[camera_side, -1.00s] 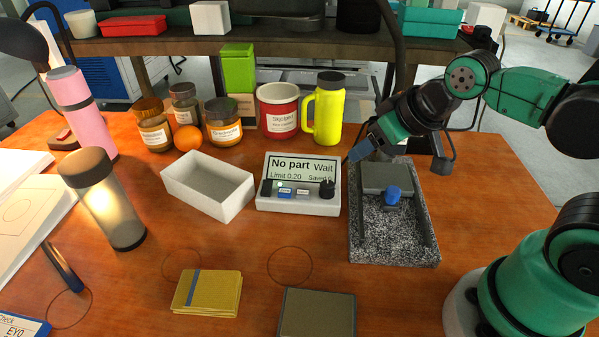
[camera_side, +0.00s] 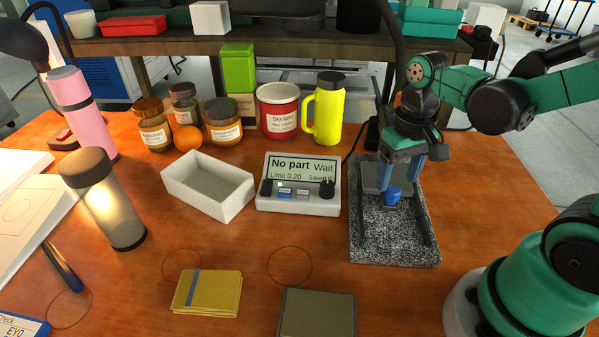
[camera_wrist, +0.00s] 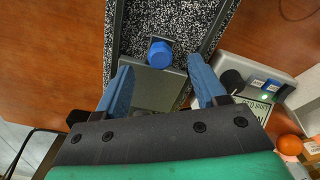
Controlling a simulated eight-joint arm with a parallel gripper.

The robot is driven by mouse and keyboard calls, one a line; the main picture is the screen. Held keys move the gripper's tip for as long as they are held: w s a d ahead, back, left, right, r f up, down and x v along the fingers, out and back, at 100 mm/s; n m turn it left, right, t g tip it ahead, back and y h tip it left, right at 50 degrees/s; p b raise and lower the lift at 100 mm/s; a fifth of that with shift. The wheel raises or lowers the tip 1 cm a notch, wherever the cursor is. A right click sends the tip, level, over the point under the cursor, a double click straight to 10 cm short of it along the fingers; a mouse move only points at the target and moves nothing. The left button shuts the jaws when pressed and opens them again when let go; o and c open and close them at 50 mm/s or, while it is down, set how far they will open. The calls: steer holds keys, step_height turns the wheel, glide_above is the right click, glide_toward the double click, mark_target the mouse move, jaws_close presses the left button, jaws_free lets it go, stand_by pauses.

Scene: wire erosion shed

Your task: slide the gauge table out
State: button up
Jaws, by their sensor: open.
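The gauge table is a flat grey plate (camera_side: 374,178) with a blue knob (camera_side: 392,196) at its front edge. It sits toward the back of a speckled granite base (camera_side: 392,250) with dark side rails. My gripper (camera_side: 402,178) points down over the plate, just behind the knob. In the wrist view the two blue fingers (camera_wrist: 160,85) are apart, with the plate (camera_wrist: 150,88) showing between them and the blue knob (camera_wrist: 160,54) just beyond their tips. Nothing is held. Whether the fingertips touch the plate cannot be told.
The gauge display (camera_side: 298,184) reads "No part" and "Wait", close left of the granite base. An open white box (camera_side: 208,186) stands further left. A yellow bottle (camera_side: 328,108) and red tin (camera_side: 278,110) stand behind. The granite in front of the knob is clear.

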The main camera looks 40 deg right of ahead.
steer(key=shift+f, duration=1.4)
jaws_close()
stand_by(0.5)
